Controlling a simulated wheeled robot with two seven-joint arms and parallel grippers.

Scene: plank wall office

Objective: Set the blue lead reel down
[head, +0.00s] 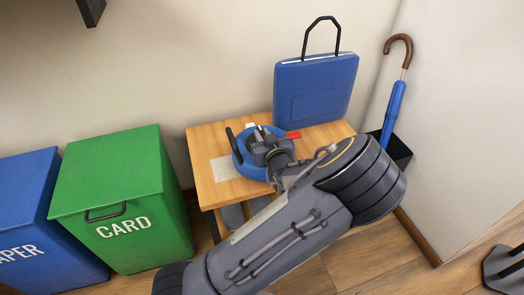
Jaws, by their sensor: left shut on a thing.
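The blue lead reel (241,163) is at the small wooden table, with a black handle (232,143) upright on its left side. A red piece (293,135) shows just to its right. My left gripper (262,146) is over the reel and shut on it, its fingers partly hiding the reel's middle. The reel appears at or very near the table top (204,140); I cannot tell whether it touches. My right gripper is not in view.
A blue case (316,92) with a black handle stands at the table's back right. A pale speckled patch (222,169) lies left of the reel. Green (125,185) and blue (30,220) bins stand left. A blue umbrella (393,108) stands in a black holder (399,150) at right.

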